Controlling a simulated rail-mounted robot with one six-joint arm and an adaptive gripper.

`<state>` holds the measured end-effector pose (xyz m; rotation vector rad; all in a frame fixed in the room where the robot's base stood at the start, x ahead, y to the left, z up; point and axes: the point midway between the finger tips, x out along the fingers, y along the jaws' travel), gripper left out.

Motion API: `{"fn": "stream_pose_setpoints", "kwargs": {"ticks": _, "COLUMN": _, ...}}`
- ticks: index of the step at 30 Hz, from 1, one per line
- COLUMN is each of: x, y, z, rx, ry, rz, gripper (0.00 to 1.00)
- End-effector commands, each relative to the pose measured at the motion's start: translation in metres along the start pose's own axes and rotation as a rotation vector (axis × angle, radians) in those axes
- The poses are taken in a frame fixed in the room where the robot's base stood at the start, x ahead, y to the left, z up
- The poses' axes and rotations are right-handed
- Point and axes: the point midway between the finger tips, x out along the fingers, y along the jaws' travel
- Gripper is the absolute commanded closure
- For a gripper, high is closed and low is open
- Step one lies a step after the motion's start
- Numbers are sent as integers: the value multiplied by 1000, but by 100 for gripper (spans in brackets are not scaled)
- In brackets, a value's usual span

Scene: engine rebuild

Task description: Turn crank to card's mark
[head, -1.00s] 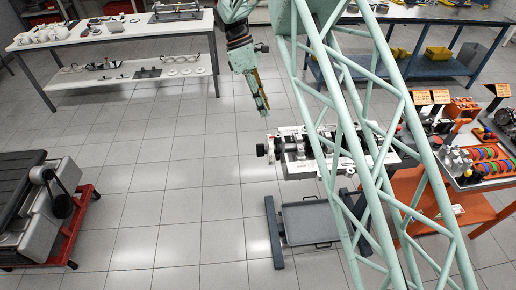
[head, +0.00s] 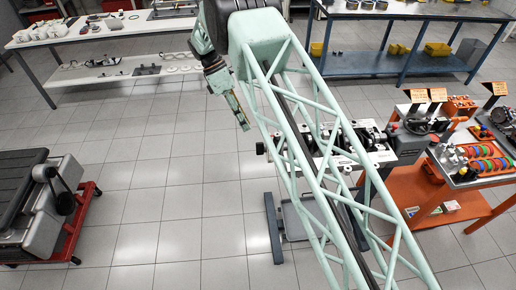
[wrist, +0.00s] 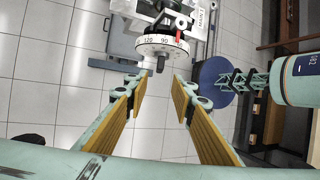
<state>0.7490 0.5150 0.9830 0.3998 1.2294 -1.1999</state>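The engine block (head: 384,157) sits on a stand, partly hidden behind my arm, with the dark crank (head: 369,134) along its top. In the wrist view a white degree wheel (wrist: 162,46) on the crank's end shows the numbers 120 and 90, with a red pointer (wrist: 179,42) above it. A dark stub (wrist: 161,64) sticks out from the wheel. My gripper (wrist: 160,92) is open and empty, its yellow-padded fingers apart on either side of the stub's line, short of it. In the head view my gripper (head: 243,126) is left of the block. Orange cards (head: 417,96) stand at the right; their text is unreadable.
An orange cart (head: 415,190) and a bench with coloured rings (head: 486,163) stand right of the block. A red-framed engine trolley (head: 88,205) is at left. White (head: 100,42) and blue (head: 350,66) tables are behind. The floor left of the block is clear.

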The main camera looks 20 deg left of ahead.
Motion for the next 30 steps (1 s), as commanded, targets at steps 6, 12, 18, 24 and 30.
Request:
{"fn": "stream_pose_setpoints", "kwargs": {"ticks": 6, "x": 1, "y": 0, "z": 0, "rx": 1, "ry": 0, "rz": 0, "gripper": 77}}
{"fn": "stream_pose_setpoints", "kwargs": {"ticks": 12, "x": 7, "y": 0, "z": 0, "rx": 1, "ry": 0, "rz": -1, "gripper": 77}}
{"fn": "stream_pose_setpoints", "kwargs": {"ticks": 18, "x": 24, "y": 0, "z": 0, "rx": 1, "ry": 0, "rz": -1, "gripper": 77}}
{"fn": "stream_pose_setpoints", "kwargs": {"ticks": 24, "x": 48, "y": -1, "z": 0, "rx": 1, "ry": 0, "rz": -2, "gripper": 77}}
{"fn": "stream_pose_setpoints", "kwargs": {"ticks": 30, "x": 74, "y": 0, "z": 0, "rx": 1, "ry": 1, "rz": -1, "gripper": 77}}
